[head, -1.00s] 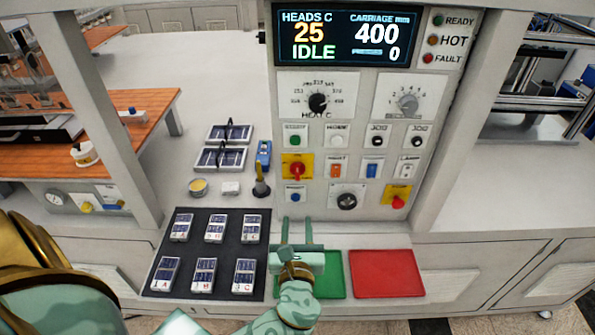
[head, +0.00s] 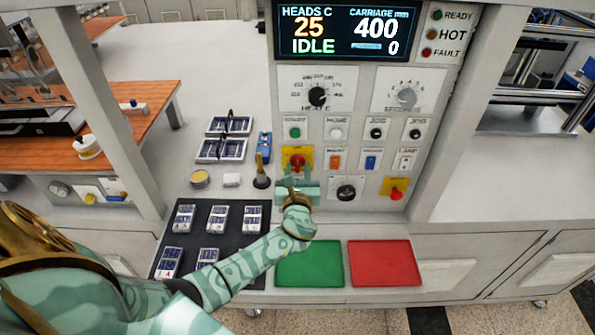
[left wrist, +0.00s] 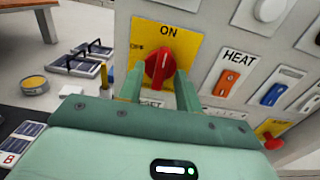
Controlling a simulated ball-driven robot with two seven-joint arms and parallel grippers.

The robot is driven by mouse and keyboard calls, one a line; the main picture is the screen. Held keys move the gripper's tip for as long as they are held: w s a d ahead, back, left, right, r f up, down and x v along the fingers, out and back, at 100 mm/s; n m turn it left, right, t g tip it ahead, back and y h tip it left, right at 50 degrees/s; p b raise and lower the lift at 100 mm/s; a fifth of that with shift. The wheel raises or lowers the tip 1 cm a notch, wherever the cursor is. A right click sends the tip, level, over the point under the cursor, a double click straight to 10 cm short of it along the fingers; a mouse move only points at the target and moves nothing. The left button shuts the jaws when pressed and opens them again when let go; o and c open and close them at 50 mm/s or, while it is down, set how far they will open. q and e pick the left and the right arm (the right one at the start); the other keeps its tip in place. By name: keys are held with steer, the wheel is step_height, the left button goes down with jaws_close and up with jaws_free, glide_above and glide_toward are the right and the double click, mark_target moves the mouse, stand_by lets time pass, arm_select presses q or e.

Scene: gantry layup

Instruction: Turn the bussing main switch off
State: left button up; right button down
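The red rotary switch (head: 297,161) sits on a yellow plate on the front panel. In the left wrist view the red knob (left wrist: 159,66) stands nearly upright, with "ON" above it; smaller lettering at its left is hard to read. The plate's lower label is mostly hidden by my gripper. My left gripper (head: 292,176) is open, just in front of and below the knob. In the left wrist view its two fingers (left wrist: 159,88) lie either side of the knob's lower part; I cannot tell whether they touch it. My right gripper is not in view.
The HEAT rocker (left wrist: 228,82) and a blue rocker (head: 371,160) are to the right. A second red control on yellow (head: 396,190) is lower right. A black dial (head: 346,192) and a dark-based upright tool (head: 262,175) are close by. Green (head: 310,264) and red (head: 384,263) mats lie in front.

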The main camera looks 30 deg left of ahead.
arm_select(q)
jaws_close()
